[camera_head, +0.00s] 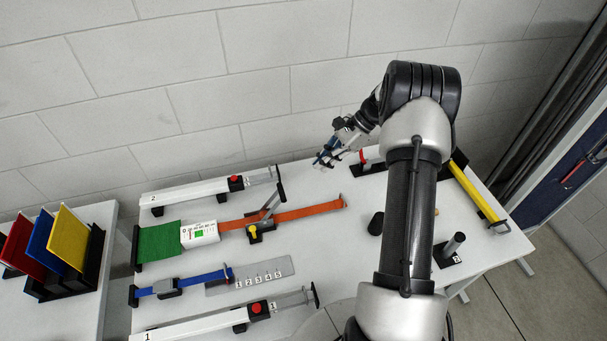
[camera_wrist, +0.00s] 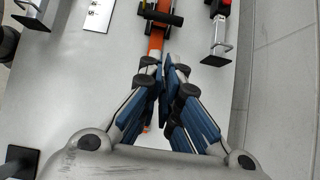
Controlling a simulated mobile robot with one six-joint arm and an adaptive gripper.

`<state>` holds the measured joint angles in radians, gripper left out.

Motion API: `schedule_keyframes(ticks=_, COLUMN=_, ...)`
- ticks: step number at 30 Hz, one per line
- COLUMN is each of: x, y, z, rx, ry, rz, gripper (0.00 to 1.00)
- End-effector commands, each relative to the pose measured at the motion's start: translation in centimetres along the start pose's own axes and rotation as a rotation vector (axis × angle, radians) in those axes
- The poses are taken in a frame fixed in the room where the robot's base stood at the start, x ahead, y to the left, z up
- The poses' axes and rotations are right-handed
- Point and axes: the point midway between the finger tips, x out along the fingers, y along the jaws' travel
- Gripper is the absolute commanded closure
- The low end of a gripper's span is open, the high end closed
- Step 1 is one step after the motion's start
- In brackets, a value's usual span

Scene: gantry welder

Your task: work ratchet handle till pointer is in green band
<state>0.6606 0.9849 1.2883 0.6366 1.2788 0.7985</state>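The ratchet (camera_head: 262,228) sits on an orange strap (camera_head: 312,210), with its grey handle (camera_head: 271,202) tilted up toward the back right. In the wrist view, the ratchet's black crossbar (camera_wrist: 160,18) shows beyond my fingertips.
White slides marked 2 (camera_head: 190,195) and 1 (camera_head: 195,329) flank the ratchet line, each with a red button and end handle. A blue strap (camera_head: 200,279) and numbered plate (camera_head: 262,276) lie in front. A black post (camera_head: 453,245) and yellow bar (camera_head: 478,192) are at right.

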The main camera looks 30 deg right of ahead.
Motion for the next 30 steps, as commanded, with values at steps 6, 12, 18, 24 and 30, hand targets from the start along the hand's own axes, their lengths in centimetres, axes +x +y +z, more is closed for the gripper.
schedule_keyframes(ticks=6, x=4.1, y=0.2, z=0.0, rx=-0.005, ry=-0.001, rz=0.009, gripper=1.00)
schedule_keyframes(ticks=12, x=8.5, y=0.2, z=0.0, rx=-0.006, ry=-0.001, rz=0.010, gripper=1.00)
schedule_keyframes(ticks=18, x=11.1, y=0.2, z=1.6, rx=-0.009, ry=0.001, rz=0.008, gripper=1.00)
schedule_keyframes(ticks=24, x=12.2, y=0.1, z=2.7, rx=-0.008, ry=0.001, rz=0.007, gripper=1.00)
schedule_keyframes(ticks=30, x=12.3, y=0.1, z=2.9, rx=-0.008, ry=0.001, rz=0.006, gripper=1.00)
